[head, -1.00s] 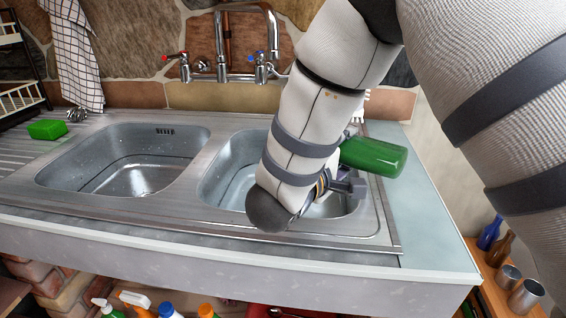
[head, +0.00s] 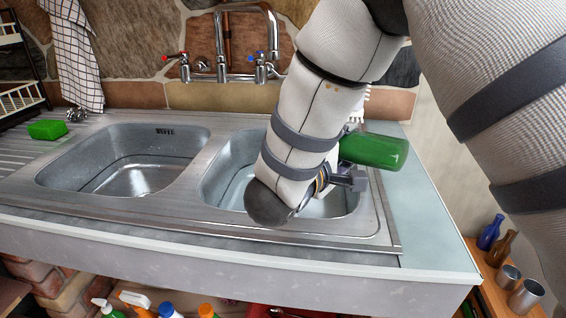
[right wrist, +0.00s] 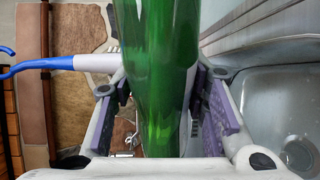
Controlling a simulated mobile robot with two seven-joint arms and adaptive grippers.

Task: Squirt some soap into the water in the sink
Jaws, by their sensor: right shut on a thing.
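A green bottle (head: 374,150) is in my right gripper (head: 346,170), held on its side above the right end of the sink's right basin (head: 228,190). In the right wrist view the green bottle (right wrist: 160,50) lies between the two purple-padded fingers of the gripper (right wrist: 164,88), which is shut on it. The bottle's mouth end is hidden behind my right arm in the head view. The left basin (head: 120,165) is in full view; the right basin is partly covered by my arm. I cannot tell the water level. My left gripper is not in view.
A tap (head: 222,72) stands behind the sink. A green sponge (head: 47,129) lies on the drainboard at left. A brush with a blue handle (right wrist: 45,64) is left of the bottle in the right wrist view. Bottles and metal cups (head: 526,296) stand on a low shelf at right.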

